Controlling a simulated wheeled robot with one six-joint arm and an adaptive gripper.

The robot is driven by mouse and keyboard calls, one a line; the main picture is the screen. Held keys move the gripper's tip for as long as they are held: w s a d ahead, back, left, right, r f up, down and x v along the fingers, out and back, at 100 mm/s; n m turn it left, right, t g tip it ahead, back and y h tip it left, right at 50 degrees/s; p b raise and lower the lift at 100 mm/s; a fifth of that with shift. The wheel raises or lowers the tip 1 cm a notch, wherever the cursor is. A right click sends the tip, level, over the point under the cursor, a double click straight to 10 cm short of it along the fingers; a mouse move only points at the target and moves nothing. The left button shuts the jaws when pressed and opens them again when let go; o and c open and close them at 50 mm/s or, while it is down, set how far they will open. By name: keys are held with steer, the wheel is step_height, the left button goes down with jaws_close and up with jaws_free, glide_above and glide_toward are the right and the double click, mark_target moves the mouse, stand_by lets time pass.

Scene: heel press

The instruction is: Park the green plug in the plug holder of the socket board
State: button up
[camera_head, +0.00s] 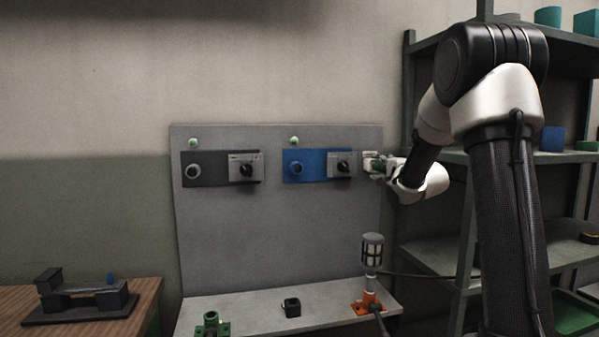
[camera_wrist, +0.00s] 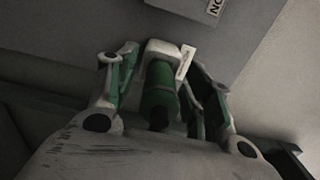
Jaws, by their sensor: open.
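The green plug (camera_wrist: 158,98) is a dark green cylinder between my gripper's fingers in the wrist view. Its far end meets a white square piece (camera_wrist: 163,50) with a small label, at the grey board. I take this as the plug holder; how deep the plug sits is hidden. My gripper (camera_wrist: 160,64) is open, with a finger on each side of the plug and gaps visible. In the head view my gripper (camera_head: 377,165) is at the right edge of the socket board (camera_head: 270,235), where the plug is mostly hidden.
The board carries a black panel (camera_head: 206,169) and a blue panel (camera_head: 312,166) with knobs. Its ledge holds a green fixture (camera_head: 212,324), a black block (camera_head: 291,307) and a caged lamp (camera_head: 372,250) on an orange base. Shelving (camera_head: 440,240) stands close on the right.

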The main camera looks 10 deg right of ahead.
steer(key=s, duration=1.2)
steer(key=s+d+f+n+g+h, duration=0.35)
steer(key=s+f+n+g, duration=0.6)
steer(key=f, duration=0.65)
steer(key=s+a+n+g+y, duration=0.1)
steer(key=s+a+n+g, duration=0.25)
steer(key=s, duration=0.55)
steer(key=s+a+n+g+y, duration=0.1)
steer(key=s+a+n+g, duration=0.1)
steer(key=s+a, duration=0.5)
steer(key=s+a+r+n+t+y, duration=0.1)
steer(key=s+a+r+n, duration=0.2)
steer(key=s, duration=0.5)
steer(key=shift+s+a+r, duration=0.15)
steer(key=shift+a+r, duration=0.4)
steer(key=shift+a, duration=0.8)
